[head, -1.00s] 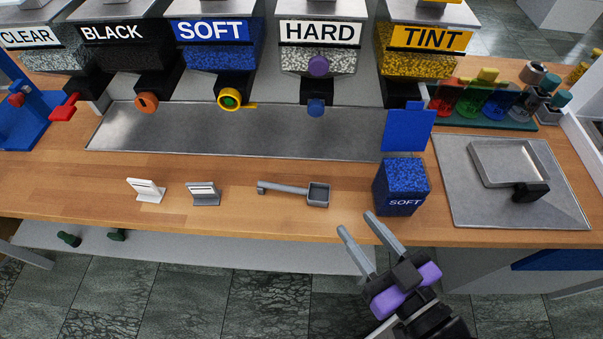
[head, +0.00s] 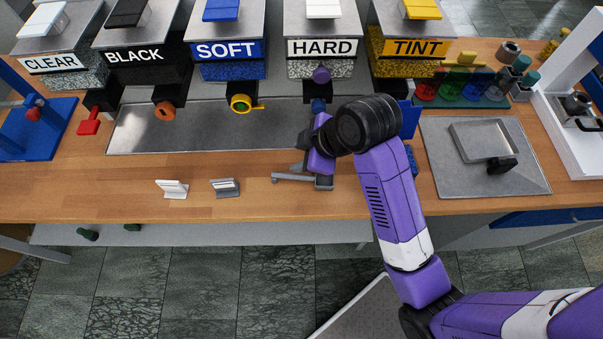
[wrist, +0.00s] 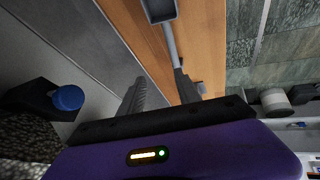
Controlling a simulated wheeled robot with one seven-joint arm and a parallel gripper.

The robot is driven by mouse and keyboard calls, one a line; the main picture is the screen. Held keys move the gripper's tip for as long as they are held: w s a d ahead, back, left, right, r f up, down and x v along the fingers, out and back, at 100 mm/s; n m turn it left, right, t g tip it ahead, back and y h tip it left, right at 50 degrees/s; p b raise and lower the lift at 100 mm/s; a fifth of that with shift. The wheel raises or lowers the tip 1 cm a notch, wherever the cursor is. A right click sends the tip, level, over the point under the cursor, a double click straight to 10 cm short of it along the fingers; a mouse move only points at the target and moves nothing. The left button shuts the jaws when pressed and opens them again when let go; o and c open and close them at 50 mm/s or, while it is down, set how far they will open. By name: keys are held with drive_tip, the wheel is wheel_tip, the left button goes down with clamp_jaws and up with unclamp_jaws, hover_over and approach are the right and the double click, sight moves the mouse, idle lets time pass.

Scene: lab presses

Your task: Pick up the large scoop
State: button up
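The large scoop, grey with a square bowl and a long handle (head: 292,178), lies on the wooden bench near its front edge. Its bowl is at the right in the head view, partly behind my gripper. In the wrist view the scoop's bowl (wrist: 160,9) is at the top, with the handle running down toward my right finger. My gripper (head: 300,168) is over the bench, close to the scoop. In the wrist view my gripper (wrist: 160,88) has its two fingers apart, with nothing visible held between them. Whether a finger touches the handle cannot be told.
A white stand (head: 173,189) and a grey one (head: 225,188) sit left of the scoop. Labelled dispensers, including HARD (head: 322,48), line the back above a metal tray (head: 150,130). A metal plate (head: 440,170) lies right.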

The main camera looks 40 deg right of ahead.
sight(291, 176)
drive_tip(key=shift+n+g, duration=0.4)
drive_tip(key=shift+g, duration=0.2)
drive_tip(key=shift+w+a+f+p, duration=0.1)
drive_tip(key=shift+a+f+p, duration=0.25)
drive_tip(key=shift+f, duration=1)
drive_tip(key=shift+w+a+f+p, duration=0.15)
drive_tip(key=shift+a+f, duration=0.25)
drive_tip(key=shift+f, duration=0.95)
drive_tip(key=shift+w+a+f+p, duration=0.15)
drive_tip(key=shift+a+f, duration=0.25)
drive_tip(key=shift+f, duration=0.95)
drive_tip(key=shift+f, duration=0.1)
clamp_jaws()
